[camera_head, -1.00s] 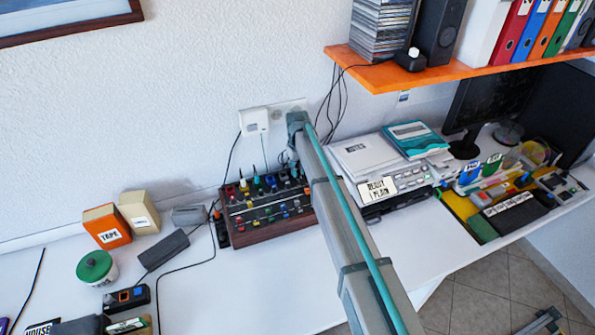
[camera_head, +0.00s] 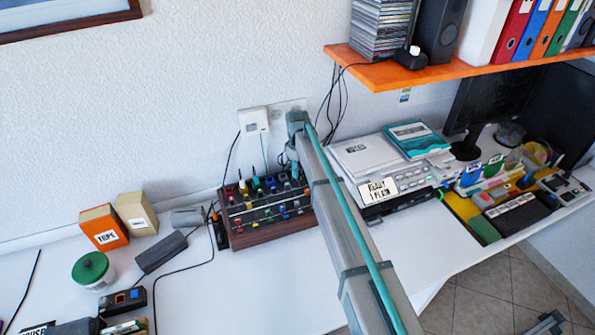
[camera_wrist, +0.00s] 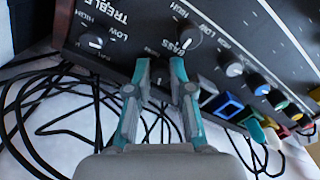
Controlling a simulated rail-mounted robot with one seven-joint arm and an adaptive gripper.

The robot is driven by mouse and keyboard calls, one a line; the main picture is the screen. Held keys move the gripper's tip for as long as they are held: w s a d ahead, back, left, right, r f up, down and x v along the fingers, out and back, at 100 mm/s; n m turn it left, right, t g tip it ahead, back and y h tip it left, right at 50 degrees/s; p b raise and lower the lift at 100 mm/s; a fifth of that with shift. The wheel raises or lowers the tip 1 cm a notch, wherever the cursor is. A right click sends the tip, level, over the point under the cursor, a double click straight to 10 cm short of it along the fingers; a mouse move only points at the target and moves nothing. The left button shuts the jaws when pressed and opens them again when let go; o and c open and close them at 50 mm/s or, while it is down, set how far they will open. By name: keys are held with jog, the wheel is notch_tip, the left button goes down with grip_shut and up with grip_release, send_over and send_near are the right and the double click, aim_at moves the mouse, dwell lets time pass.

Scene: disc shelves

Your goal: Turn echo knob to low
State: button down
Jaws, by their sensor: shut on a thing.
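The mixer (camera_head: 262,230), a dark panel in a wooden case with several coloured knobs, stands against the wall on the desk. In the wrist view its panel (camera_wrist: 118,62) carries a treble knob (camera_wrist: 95,41) and a bass knob (camera_wrist: 188,38). I cannot read an echo label. My gripper (camera_wrist: 160,62) reaches down to the panel, its teal fingers a little apart, shut on a small knob that the fingers mostly hide. In the head view my gripper (camera_head: 294,167) is at the mixer's right back corner, partly hidden by my arm.
A keypad device with a sign (camera_head: 378,190) stands right of the mixer. An orange shelf (camera_head: 440,72) hangs above right. Cables (camera_wrist: 55,115) lie around the mixer. An orange tape box (camera_head: 103,228) and a green-lidded jar (camera_head: 92,270) stand left.

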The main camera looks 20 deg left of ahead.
jog(key=c, duration=1)
grip_release()
jog(key=shift+c, duration=0.2)
jog(key=shift+w+r, duration=0.1)
jog(key=shift+r, duration=0.05)
jog(key=shift+r, duration=3.85)
